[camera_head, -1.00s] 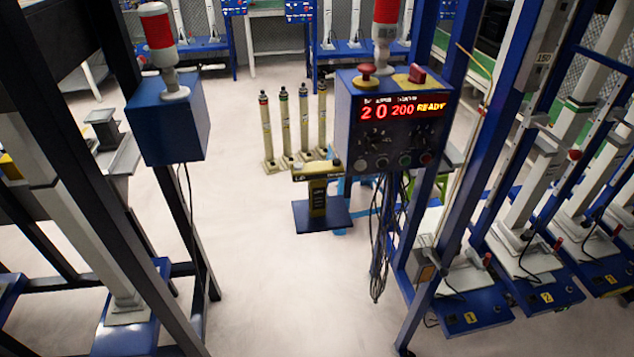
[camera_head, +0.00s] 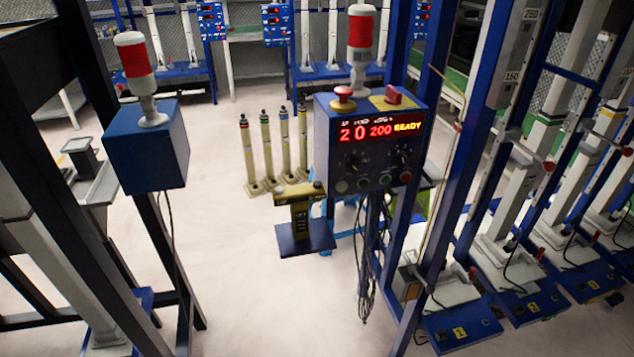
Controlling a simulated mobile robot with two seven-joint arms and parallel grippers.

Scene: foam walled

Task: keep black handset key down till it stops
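I cannot make out a black handset key in the head view. A blue control box (camera_head: 330,158) hangs on a blue post at the centre. Its red display (camera_head: 380,130) reads "20 200 READY". Small knobs and round buttons (camera_head: 369,184) sit below the display; one at the right is red. A red mushroom button (camera_head: 344,92) and a red switch on a yellow base (camera_head: 393,94) are on top. Neither of my grippers is in view.
A yellow-topped stand on a blue base (camera_head: 304,240) is left of the post. Several slim cylinders (camera_head: 266,150) stand behind it. A blue box with a red-white lamp (camera_head: 146,150) is at left. Blue test stands (camera_head: 462,322) line the right. Pale floor (camera_head: 245,300) is clear centre-left.

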